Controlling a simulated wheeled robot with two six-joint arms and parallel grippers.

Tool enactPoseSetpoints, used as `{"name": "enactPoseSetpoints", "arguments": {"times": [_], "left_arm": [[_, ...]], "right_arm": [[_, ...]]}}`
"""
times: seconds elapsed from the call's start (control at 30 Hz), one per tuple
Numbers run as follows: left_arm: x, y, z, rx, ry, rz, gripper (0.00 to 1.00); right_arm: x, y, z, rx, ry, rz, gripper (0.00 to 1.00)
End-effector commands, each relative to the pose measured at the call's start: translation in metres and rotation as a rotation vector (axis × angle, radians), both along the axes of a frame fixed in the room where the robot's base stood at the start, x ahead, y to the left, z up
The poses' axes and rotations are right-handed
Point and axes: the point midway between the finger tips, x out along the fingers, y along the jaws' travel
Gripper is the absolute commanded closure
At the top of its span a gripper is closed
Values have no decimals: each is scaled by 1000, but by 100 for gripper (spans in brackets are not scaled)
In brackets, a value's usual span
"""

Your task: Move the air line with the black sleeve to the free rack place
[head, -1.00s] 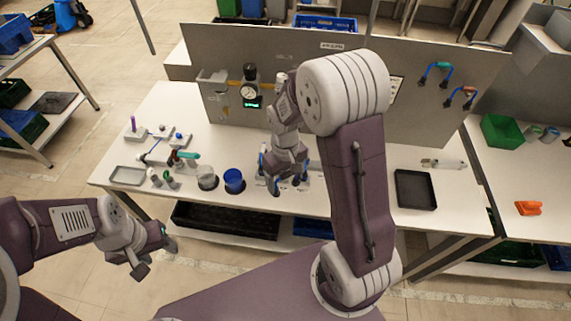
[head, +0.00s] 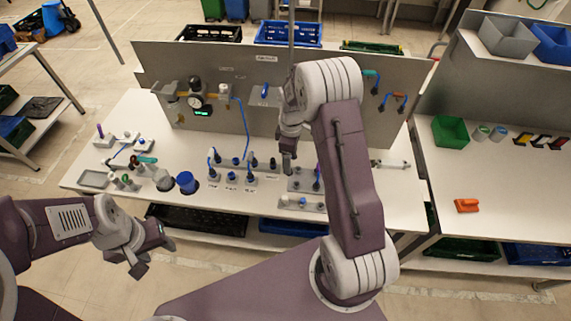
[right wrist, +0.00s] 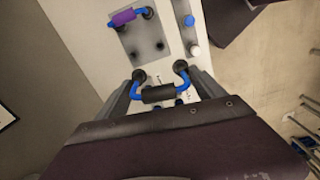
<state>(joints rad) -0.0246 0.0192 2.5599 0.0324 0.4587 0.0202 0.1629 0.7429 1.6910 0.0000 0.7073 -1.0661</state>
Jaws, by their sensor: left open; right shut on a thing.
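The air line with the black sleeve (right wrist: 160,94) is a short blue tube with dark end fittings. In the right wrist view it sits between the fingers of my right gripper (right wrist: 158,100), which is shut on it. In the head view my right gripper (head: 288,158) is over the table beside a grey plate (head: 303,185); the line there is mostly hidden. A purple-sleeved line (right wrist: 123,17) is on that plate in the right wrist view, with two dark empty holes below it. Lines with a green sleeve (head: 370,74) and an orange sleeve (head: 394,97) hang on the wall panel. My left gripper (head: 152,252) is open and empty, off the table.
Blue-fitted stations (head: 232,178) stand left of my right gripper. A blue cup (head: 186,182) and small parts lie farther left. The upright grey panel (head: 340,115) closes the table's back. My right forearm covers part of the table's right side.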

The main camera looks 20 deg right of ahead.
Motion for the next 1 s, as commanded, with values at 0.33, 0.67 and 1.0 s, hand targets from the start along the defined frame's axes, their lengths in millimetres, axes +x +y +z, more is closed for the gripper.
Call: {"name": "enactPoseSetpoints", "arguments": {"times": [0.33, 0.67, 1.0], "left_arm": [[0, 0, 31, 0, 0, 0, 51], [0, 0, 11, 0, 0, 0, 51], [0, 0, -30, 0, 0, 0, 51]], "right_arm": [[12, -32, 4, 0, 0, 120, 57], [12, -32, -19, 0, 0, 118, 57], [11, -31, -69, 0, 2, 117, 57]]}}
